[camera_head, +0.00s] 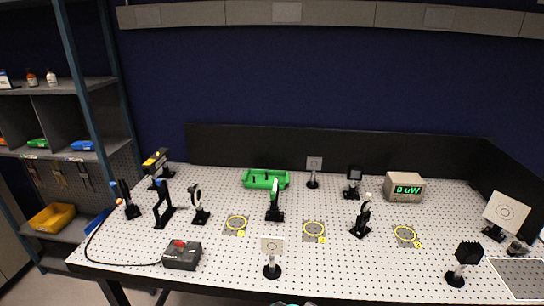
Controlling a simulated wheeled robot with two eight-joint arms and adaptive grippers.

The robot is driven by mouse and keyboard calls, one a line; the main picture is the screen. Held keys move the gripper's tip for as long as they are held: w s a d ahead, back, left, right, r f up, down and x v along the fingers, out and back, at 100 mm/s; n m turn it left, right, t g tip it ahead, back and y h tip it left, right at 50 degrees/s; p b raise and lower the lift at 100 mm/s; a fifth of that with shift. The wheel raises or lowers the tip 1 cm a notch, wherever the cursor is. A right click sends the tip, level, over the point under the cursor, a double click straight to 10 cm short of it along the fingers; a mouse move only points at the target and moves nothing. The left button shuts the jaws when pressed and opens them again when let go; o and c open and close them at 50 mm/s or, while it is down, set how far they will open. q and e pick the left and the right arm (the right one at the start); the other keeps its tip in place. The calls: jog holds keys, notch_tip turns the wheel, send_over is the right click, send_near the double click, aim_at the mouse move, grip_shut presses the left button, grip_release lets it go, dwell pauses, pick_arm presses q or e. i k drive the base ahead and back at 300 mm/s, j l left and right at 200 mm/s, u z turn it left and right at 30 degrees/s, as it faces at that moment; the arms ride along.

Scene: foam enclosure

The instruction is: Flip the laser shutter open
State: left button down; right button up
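A yellow and black device that looks like the laser (156,158) stands at the back left of the perforated table. Near it, a black upright part with a blue tip (128,200) stands at the table's left edge, close to the end of a black cable; it may be the shutter, but its state is too small to tell. The cable runs to a grey box (182,258) with a red knob or button on top, at the front left. Neither of my grippers is identifiable; only a sliver of something pale shows at the bottom edge.
Mounted optics stand across the perforated table (335,270), including a black blue-topped mount (162,205), a round lens mount (198,206) and a front target card (272,255). A green tray (266,179) and a meter reading 0 uW (404,187) sit behind. Yellow-ringed spots are empty.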

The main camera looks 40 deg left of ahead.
aim_at(161, 189)
jog(key=u, duration=2.25)
